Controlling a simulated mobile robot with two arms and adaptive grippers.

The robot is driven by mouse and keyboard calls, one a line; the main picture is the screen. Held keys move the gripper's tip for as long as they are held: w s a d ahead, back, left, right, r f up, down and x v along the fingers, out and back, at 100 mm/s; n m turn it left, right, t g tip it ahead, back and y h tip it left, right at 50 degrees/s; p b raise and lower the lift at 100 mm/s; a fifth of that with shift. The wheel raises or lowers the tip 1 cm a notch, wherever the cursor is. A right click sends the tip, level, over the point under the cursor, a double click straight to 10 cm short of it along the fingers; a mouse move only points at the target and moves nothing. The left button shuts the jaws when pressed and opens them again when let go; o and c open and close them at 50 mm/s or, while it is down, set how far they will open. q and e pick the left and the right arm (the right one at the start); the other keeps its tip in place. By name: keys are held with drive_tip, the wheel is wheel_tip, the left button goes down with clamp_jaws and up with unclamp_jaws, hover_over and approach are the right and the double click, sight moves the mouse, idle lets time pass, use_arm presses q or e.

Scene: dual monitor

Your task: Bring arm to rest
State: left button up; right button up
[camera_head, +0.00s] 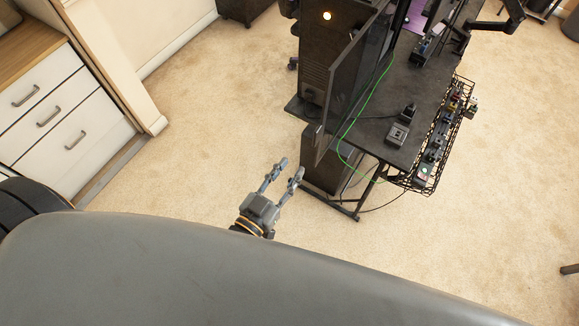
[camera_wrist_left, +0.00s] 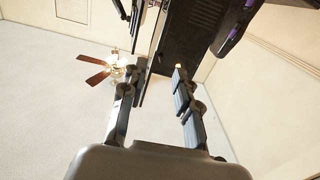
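My left gripper (camera_head: 286,171) is open and empty in the head view. It is above the carpet, to the left of and apart from the desk. In the left wrist view its two fingers (camera_wrist_left: 154,80) stand well apart with nothing between them. Most of my left arm is hidden behind my own grey body in the head view. My right gripper is not in either view.
A black desk (camera_head: 372,133) with a monitor (camera_head: 352,75), a green cable and a wire basket (camera_head: 440,140) stands right of the gripper. White drawers (camera_head: 65,115) stand at the left. Carpet (camera_head: 215,115) between them is clear. A ceiling fan (camera_wrist_left: 112,68) shows in the wrist view.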

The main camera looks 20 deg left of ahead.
use_arm(q)
drive_tip(key=s+a+f+g+y+b, duration=0.1)
drive_tip(key=s+f+g, duration=0.2)
drive_tip(key=f, duration=0.7)
drive_tip(key=s+a+f+g+b, duration=0.2)
drive_tip(key=f, duration=0.9)
drive_tip(key=s+a+f+g+y+b, duration=0.1)
drive_tip(key=s+f+g, duration=0.2)
drive_tip(key=f, duration=0.7)
drive_tip(key=s+a+f+g+y+b, duration=0.1)
drive_tip(key=s+a+f+g, duration=0.3)
drive_tip(key=s+f, duration=0.6)
drive_tip(key=s+a+f+g+y+b, duration=0.1)
drive_tip(key=s+a+f+g, duration=0.3)
drive_tip(key=s+f, duration=0.6)
drive_tip(key=shift+s+a+f+n+y+b, duration=0.25)
drive_tip(key=shift+s+b, duration=0.35)
drive_tip(key=shift+s, duration=0.35)
